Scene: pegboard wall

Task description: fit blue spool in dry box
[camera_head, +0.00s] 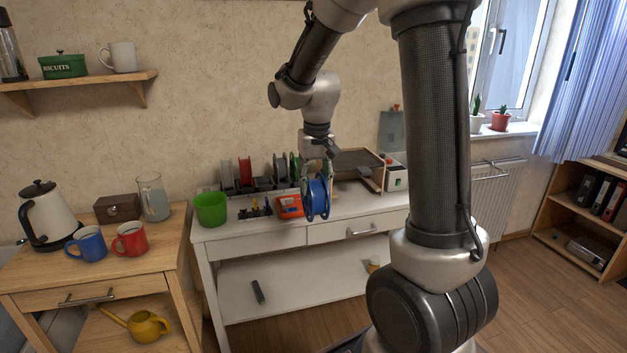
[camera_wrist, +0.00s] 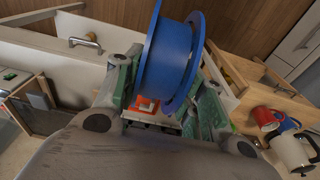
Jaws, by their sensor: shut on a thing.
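The blue spool (camera_head: 316,198) hangs upright in my gripper (camera_head: 317,168), in front of the white workbench's front edge. In the wrist view the blue spool (camera_wrist: 168,62) stands between the two green-padded fingers, which are shut on it. Part of its rim is hidden by the gripper. A white box with a green mark (camera_head: 396,179) stands at the bench's right end, with a grey translucent panel (camera_head: 391,130) upright behind it. This may be the dry box, but I cannot tell for sure. The spool is left of it and apart from it.
A wood-sided box with a dark top (camera_head: 358,163) stands on the bench right of the spool. Left are a red spool (camera_head: 245,172), other spools, an orange device (camera_head: 289,206) and a green bin (camera_head: 210,208). A side table (camera_head: 150,258) holds mugs and a kettle.

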